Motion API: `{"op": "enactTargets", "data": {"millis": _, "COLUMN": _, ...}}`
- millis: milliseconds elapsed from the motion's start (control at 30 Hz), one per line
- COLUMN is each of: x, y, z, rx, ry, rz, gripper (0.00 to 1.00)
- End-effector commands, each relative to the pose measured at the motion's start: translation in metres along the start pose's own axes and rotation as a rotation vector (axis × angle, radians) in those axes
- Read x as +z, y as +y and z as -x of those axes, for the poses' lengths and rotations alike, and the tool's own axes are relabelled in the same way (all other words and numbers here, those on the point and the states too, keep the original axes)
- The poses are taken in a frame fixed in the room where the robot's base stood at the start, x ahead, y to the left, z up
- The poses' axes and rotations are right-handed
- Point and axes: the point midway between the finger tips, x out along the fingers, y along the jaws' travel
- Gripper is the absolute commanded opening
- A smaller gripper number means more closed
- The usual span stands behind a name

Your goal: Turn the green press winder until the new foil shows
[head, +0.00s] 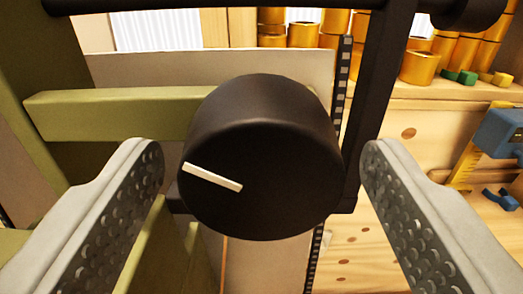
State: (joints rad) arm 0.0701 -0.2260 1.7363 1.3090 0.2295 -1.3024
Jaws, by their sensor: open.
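The winder knob (275,130) is a large black round knob in the middle of the head view. A white line on its face runs from near the centre to the left and slightly up. It is mounted by the green press frame (115,115). My gripper (262,165) is open, with one grey textured finger on each side of the knob. Gaps show between both fingers and the knob. A plain greyish sheet (230,68) with a dark perforated edge strip (341,75) runs behind the knob; I cannot tell whether it is the new foil.
Several gold rolls (420,67) stand on a wooden shelf at the back right. A blue tool (500,133) is at the far right by the wooden bench (385,250). Black frame bars (378,75) stand close behind the knob on the right.

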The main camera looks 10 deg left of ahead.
Motion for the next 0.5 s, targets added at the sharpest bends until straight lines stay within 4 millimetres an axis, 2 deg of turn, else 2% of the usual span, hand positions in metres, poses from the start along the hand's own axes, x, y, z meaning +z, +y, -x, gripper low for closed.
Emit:
{"op": "enactTargets", "data": {"millis": 233, "x": 0.0000, "y": -0.0001, "z": -0.0003, "rx": 0.000, "ry": 0.000, "rz": 0.000, "gripper": 0.70}}
{"op": "enactTargets", "data": {"millis": 433, "x": 0.0000, "y": -0.0001, "z": -0.0002, "rx": 0.000, "ry": 0.000, "rz": 0.000, "gripper": 0.30}}
{"op": "enactTargets", "data": {"millis": 467, "x": 0.0000, "y": -0.0001, "z": -0.0002, "rx": 0.000, "ry": 0.000, "rz": 0.000, "gripper": 0.25}}
{"op": "enactTargets", "data": {"millis": 500, "x": 0.0000, "y": -0.0001, "z": -0.0002, "rx": 0.000, "ry": 0.000, "rz": 0.000, "gripper": 0.25}}
